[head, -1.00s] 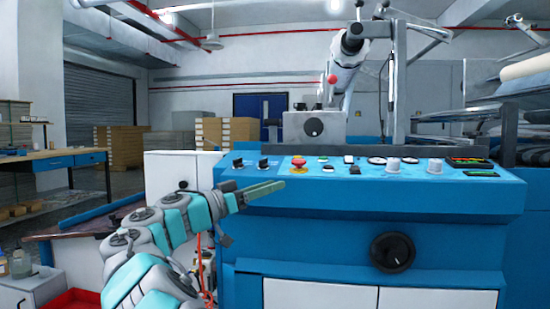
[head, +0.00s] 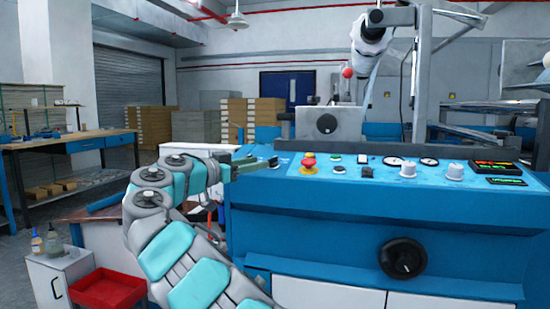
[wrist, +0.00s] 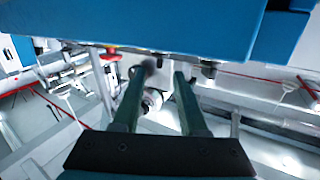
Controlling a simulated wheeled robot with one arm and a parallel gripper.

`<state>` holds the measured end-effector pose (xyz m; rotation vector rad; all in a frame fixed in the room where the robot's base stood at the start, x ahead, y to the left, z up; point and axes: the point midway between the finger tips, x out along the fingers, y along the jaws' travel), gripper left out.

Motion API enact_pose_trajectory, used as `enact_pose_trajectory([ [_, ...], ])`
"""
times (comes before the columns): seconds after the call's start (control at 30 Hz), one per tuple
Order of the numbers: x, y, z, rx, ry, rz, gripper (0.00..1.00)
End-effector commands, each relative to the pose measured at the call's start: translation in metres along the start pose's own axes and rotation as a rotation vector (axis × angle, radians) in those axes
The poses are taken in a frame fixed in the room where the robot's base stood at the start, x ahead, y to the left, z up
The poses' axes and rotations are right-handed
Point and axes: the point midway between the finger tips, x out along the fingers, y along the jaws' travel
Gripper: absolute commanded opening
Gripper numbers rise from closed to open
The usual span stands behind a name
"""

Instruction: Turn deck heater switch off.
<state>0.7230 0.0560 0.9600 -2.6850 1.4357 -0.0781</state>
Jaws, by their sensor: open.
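The blue machine's control panel (head: 345,180) spans the right of the head view. A small black switch (head: 273,160) shows at its left end beside my fingertips. A second switch further left seems hidden behind my gripper (head: 258,162). In the wrist view my gripper (wrist: 160,80) has its two green fingers apart, with nothing between them. The panel hangs at the top there, with a dark knob (wrist: 208,70) just right of the right finger. A blurred dark round part (wrist: 150,65) is near the left fingertip. Contact cannot be told. The switch labels are unreadable.
A red emergency button (head: 309,161) on a yellow base sits right of the switches. Further right are a green button (head: 336,158), gauges, white knobs (head: 408,169) and displays. A large black dial (head: 402,258) is on the front. A red tray (head: 108,290) lies at lower left.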

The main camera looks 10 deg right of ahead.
Motion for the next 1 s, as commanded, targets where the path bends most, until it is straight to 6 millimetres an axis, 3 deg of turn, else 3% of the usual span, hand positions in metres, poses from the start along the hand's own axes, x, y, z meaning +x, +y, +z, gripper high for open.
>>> enact_pose_trajectory([
  [0.43,0.062,0.001,-0.001,0.000,-0.001,0.004,0.42],
  [0.77,0.071,0.001,0.000,0.000,0.000,0.002,0.42],
  [1.0,0.071,0.001,0.000,-0.001,0.000,0.002,0.18],
])
